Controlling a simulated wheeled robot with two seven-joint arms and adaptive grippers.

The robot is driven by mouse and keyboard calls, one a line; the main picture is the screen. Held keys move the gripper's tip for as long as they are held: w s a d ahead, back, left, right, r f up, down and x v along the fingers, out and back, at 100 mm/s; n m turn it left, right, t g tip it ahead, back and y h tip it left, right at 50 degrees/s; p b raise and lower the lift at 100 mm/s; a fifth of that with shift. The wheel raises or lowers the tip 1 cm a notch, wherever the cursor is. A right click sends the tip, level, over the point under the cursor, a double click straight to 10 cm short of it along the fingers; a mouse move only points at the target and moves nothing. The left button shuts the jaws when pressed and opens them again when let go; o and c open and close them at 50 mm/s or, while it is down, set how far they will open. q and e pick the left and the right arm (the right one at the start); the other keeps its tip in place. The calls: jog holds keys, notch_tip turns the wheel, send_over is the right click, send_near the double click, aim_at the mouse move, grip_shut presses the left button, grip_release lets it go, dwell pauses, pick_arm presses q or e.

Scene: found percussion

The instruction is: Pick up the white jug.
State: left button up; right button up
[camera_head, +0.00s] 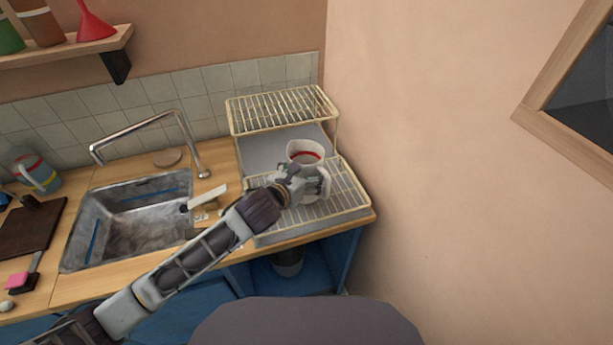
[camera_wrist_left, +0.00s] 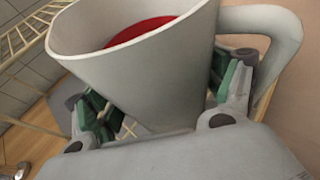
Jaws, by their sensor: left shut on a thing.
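The white jug (camera_head: 304,152) is at the dish rack on the right end of the counter, upright or nearly so, with red showing inside. In the left wrist view the jug (camera_wrist_left: 150,75) fills the middle, with its handle (camera_wrist_left: 285,30) at the right. My left gripper (camera_head: 300,178) is shut on the jug, with one green-padded finger on each side of its body in the left wrist view (camera_wrist_left: 165,90). The jug's base is hidden, so I cannot tell whether it touches the rack. My right gripper is not in view.
The two-level wire dish rack (camera_head: 345,190) surrounds the jug's place, with its upper shelf (camera_head: 280,107) behind. A wall stands close on the right. The sink (camera_head: 130,225) and tap (camera_head: 185,135) are to the left. A striped mug (camera_head: 36,174) stands at far left.

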pick_arm(q)
jog(key=shift+r, duration=1)
notch_tip(320, 180, up, 8)
jog(key=shift+p, duration=0.3)
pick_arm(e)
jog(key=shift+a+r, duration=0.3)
